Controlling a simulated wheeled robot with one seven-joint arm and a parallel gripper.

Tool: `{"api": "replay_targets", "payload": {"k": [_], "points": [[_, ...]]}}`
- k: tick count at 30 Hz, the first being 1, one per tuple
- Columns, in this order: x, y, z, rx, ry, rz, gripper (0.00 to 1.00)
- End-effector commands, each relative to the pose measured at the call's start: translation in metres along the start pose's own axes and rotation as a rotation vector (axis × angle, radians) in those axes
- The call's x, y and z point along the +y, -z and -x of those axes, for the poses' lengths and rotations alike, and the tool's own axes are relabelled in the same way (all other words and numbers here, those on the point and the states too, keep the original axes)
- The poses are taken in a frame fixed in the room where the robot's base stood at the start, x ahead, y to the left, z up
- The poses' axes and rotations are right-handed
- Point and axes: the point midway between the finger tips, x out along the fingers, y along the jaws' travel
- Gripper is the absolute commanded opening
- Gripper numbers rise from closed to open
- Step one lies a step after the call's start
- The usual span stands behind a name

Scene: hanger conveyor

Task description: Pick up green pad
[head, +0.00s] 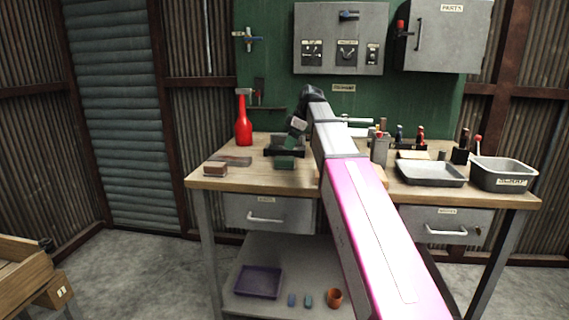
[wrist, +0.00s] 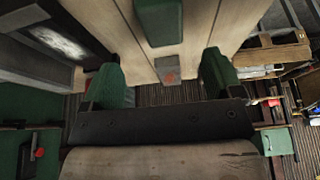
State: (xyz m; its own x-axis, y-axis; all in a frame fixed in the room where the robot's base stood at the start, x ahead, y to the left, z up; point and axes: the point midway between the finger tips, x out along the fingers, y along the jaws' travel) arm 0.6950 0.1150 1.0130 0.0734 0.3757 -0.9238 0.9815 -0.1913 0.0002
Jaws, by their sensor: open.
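The green pad (wrist: 158,20) shows in the wrist view as a dark green block on pale wooden boards, at the top centre. In the head view a small green block (head: 284,163) sits on the workbench, left of centre, just in front of a black bar. My gripper (wrist: 164,74) shows two green-faced fingers spread wide apart with nothing between them touching either one. The pad lies beyond the fingertips, roughly between their lines and apart from them. In the head view my arm hides part of the bench, and the fingers are too small to make out clearly.
The workbench (head: 339,177) carries a brown block (head: 215,169), a red bottle (head: 243,120), a shallow grey tray (head: 430,184) and a grey scrap bin (head: 503,187). A green tool board (head: 270,90) stands behind. A purple tray (head: 258,294) lies on the lower shelf.

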Motion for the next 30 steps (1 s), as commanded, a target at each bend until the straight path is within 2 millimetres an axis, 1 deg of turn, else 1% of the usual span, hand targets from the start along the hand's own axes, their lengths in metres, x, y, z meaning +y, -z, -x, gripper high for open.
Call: {"api": "replay_targets", "payload": {"k": [1,4,6,11,13,18,21,24,30], "points": [[-0.001,0.000,-0.009,-0.001,0.002,0.000,0.85],[-0.001,-0.001,-0.024,-0.001,0.001,0.000,0.85],[-0.001,-0.001,-0.031,-0.001,0.001,0.000,0.85],[-0.001,-0.002,-0.038,-0.001,0.000,0.000,0.85],[-0.002,-0.003,-0.045,-0.001,0.000,0.000,0.85],[-0.006,-0.008,-0.067,-0.001,0.001,-0.001,0.85],[-0.005,-0.007,-0.080,-0.001,0.001,0.000,0.85],[-0.004,-0.007,-0.086,-0.001,0.001,0.000,0.85],[-0.004,-0.007,-0.086,0.000,0.000,0.000,0.85]]}}
